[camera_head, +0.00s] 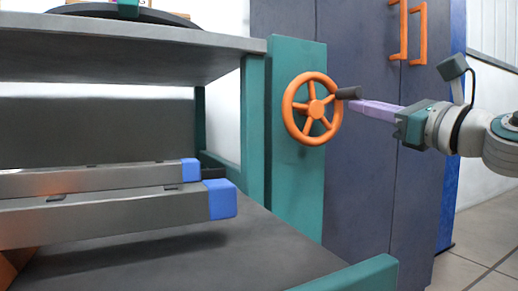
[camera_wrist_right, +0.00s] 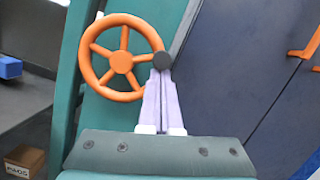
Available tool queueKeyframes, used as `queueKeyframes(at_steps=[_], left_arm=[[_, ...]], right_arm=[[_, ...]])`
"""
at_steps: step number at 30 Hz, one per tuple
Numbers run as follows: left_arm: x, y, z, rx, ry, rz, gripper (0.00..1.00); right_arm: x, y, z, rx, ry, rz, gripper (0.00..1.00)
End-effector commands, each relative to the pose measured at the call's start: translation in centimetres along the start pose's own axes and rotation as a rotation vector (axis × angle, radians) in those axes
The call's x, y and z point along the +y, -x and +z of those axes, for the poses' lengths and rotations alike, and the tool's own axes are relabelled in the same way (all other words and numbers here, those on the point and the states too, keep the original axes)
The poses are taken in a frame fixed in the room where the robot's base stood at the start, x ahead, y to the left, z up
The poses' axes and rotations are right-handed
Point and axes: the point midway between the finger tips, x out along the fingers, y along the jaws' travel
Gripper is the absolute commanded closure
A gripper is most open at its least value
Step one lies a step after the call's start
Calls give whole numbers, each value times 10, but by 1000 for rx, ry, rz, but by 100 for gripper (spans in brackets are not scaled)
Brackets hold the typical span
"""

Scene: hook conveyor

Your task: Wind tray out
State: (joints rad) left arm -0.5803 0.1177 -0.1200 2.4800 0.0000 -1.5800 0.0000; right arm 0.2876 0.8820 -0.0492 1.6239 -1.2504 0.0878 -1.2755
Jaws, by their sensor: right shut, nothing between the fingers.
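An orange handwheel (camera_head: 312,108) with spokes is mounted on a teal post (camera_head: 296,190). A dark crank handle (camera_head: 348,93) sticks out from its right side. The wheel (camera_wrist_right: 121,60) and the round end of the handle (camera_wrist_right: 162,60) also show in the right wrist view. My right gripper (camera_head: 360,106) comes in from the right with its lilac fingers shut and empty. Their tips are at the handle; I cannot tell whether they touch it. My left gripper is not in view. I cannot tell for certain which part is the tray.
Two grey bars with blue ends (camera_head: 222,199) stretch over a dark lower surface (camera_head: 250,250) with a teal edge (camera_head: 350,277). A grey shelf (camera_head: 120,50) is above. A dark cabinet (camera_head: 360,180) with orange handles (camera_head: 418,32) stands behind the wheel. A cardboard box (camera_wrist_right: 25,160) shows at lower left.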

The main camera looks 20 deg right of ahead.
Motion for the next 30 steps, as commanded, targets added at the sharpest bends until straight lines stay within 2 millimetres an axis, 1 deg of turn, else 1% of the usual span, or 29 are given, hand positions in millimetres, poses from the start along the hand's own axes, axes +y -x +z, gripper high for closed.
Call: queueKeyframes(at_steps=[7,18,24,30], left_arm=[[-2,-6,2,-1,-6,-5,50],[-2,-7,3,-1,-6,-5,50],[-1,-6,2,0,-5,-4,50],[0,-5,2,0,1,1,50]], right_arm=[[-2,-4,15,-4,229,55,100],[1,-8,35,-4,541,133,100],[5,-10,41,-4,658,163,100],[7,-11,44,-3,730,182,100]])
